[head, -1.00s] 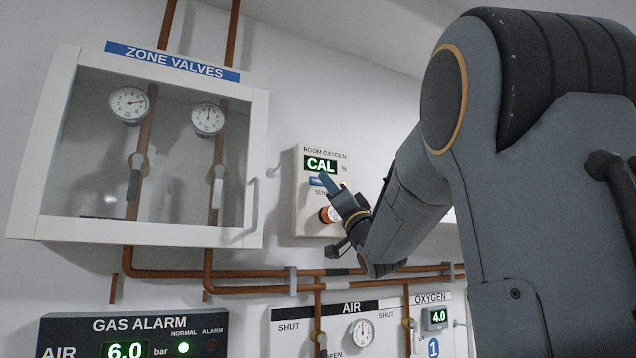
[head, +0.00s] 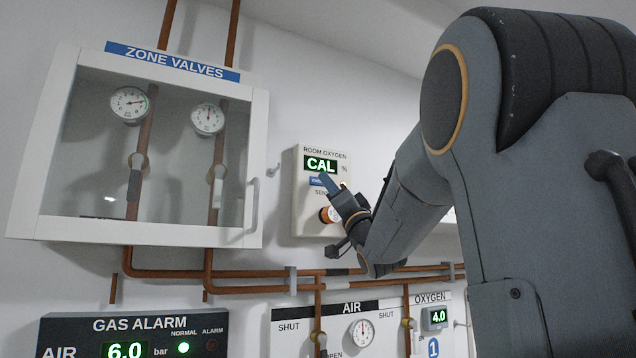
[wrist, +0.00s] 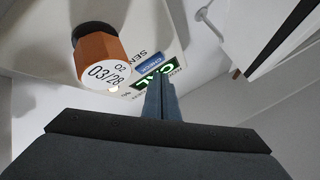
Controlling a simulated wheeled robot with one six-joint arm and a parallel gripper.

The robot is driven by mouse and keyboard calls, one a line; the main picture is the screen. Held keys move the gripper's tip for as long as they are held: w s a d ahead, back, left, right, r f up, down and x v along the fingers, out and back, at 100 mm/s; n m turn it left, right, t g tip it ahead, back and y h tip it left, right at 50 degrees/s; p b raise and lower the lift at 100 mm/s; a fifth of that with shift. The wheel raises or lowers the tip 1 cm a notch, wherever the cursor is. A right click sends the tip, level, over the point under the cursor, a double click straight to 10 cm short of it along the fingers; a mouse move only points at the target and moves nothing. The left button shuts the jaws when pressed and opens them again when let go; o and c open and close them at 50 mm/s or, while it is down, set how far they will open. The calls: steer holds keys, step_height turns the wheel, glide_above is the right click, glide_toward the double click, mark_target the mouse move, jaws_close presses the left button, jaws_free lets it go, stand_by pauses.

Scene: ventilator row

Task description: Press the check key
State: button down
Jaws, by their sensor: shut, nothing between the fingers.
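The room oxygen panel (head: 313,219) is on the wall, and its green display (head: 321,164) reads CAL. The blue check key (head: 316,181) is just below the display, partly hidden by my gripper. My gripper (head: 324,178) is shut and empty, with its fingertips in front of the panel at the key. I cannot tell whether the fingertips touch the key.
An orange sensor (wrist: 98,56) marked O2 03/28 sticks out of the panel beside my gripper. The zone valves cabinet (head: 252,130) is on the left, with its handle facing the panel. Copper pipes (head: 250,273) run below.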

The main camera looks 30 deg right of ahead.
steer(key=shift+w, duration=0.1)
steer(key=shift+w, duration=0.35)
steer(key=shift+w+b, duration=0.3)
steer(key=shift+b, duration=0.05)
stand_by(0.6)
steer(key=shift+s, duration=0.75)
steer(key=shift+s, duration=0.15)
steer(key=s+b, duration=0.1)
steer(key=s, duration=0.3)
steer(key=shift+s+d, duration=0.1)
steer(key=shift+s, duration=0.25)
stand_by(0.9)
